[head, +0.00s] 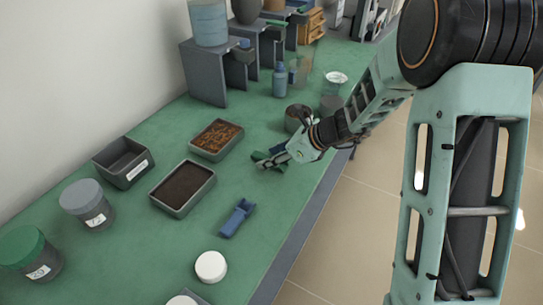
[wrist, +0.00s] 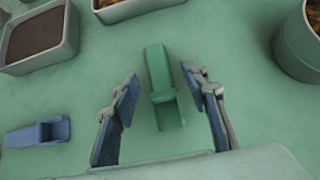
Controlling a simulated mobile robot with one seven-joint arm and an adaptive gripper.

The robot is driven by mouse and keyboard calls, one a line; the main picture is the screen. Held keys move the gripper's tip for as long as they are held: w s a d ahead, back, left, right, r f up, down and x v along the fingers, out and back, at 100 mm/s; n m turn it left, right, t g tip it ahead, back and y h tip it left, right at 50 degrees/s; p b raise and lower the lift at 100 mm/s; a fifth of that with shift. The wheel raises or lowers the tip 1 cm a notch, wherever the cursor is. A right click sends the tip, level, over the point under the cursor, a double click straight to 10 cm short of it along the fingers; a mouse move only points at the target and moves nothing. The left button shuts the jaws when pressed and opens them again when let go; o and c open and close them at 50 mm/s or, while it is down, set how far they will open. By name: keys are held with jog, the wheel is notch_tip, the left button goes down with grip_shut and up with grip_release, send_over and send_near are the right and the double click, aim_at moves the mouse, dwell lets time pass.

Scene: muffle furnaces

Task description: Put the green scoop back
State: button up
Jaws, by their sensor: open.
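The green scoop (wrist: 165,90) lies on the green bench top in the wrist view, between the two fingers of my gripper (wrist: 163,88). The fingers are apart and do not appear to touch it. In the head view the scoop (head: 259,155) is partly hidden by my gripper (head: 271,162). A blue scoop (head: 237,217) lies on the bench nearer the front; it also shows at the left of the wrist view (wrist: 38,132).
A tray of dark powder (head: 183,188) and a tray of brown material (head: 217,139) stand left of the gripper. An empty grey bin (head: 123,161) and lidded jars (head: 88,203) stand further left. Round containers (head: 297,118) stand close behind. The bench edge is to the right.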

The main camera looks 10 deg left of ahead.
jog(key=p+v, duration=0.2)
jog(key=v, duration=1)
jog(key=shift+r, duration=0.1)
